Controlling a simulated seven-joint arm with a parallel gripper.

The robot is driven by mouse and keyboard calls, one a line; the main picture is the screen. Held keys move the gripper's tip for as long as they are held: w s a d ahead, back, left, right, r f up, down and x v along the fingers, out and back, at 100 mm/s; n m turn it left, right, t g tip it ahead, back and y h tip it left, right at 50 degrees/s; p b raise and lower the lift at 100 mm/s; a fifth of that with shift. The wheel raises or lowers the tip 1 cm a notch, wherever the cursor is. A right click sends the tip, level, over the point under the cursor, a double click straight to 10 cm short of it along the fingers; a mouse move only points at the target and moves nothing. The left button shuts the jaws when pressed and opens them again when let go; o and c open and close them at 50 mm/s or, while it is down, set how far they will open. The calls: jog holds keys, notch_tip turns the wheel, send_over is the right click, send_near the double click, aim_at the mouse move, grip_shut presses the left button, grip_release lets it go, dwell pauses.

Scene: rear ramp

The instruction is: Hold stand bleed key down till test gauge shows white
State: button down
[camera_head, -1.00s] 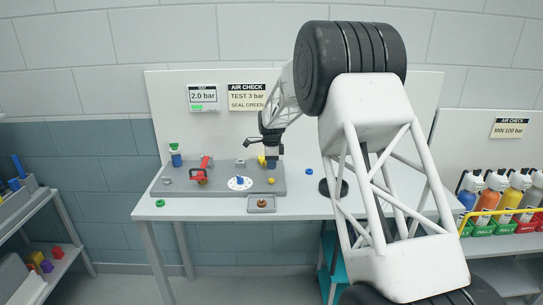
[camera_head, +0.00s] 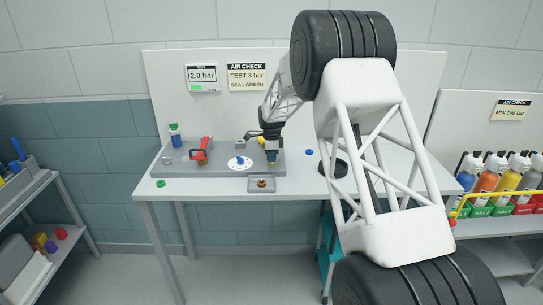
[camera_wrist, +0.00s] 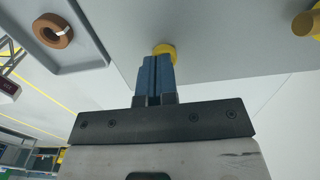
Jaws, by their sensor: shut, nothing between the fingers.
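The test gauge (camera_head: 201,77) on the back wall panel reads 2.0 bar with a green patch below the figures. My gripper (camera_head: 271,160) is shut and empty, pointing down at the right end of the grey stand (camera_head: 215,169). A small yellow round key (camera_wrist: 164,48), which looks like the stand bleed key, is right at its fingertips. The blue fingertips (camera_wrist: 154,60) partly cover it in the wrist view. I cannot tell whether they touch or press it.
A small tray (camera_head: 253,188) with a brown ring (camera_wrist: 52,30) lies in front of the stand. A red-handled part (camera_head: 202,150) and a white dial (camera_head: 239,162) are on the stand. A second yellow cylinder (camera_wrist: 306,22) is nearby. A green ring (camera_head: 160,183) lies on the table.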

jog(key=shift+s+f, duration=0.15)
jog(key=shift+f, duration=0.9)
jog(key=shift+s+f, duration=0.1)
jog(key=shift+f, duration=0.2)
dwell(3.2)
jog(key=shift+r, duration=0.1)
notch_tip(320, 180, up, 16)
jog(key=shift+w, duration=0.35)
dwell(0.5)
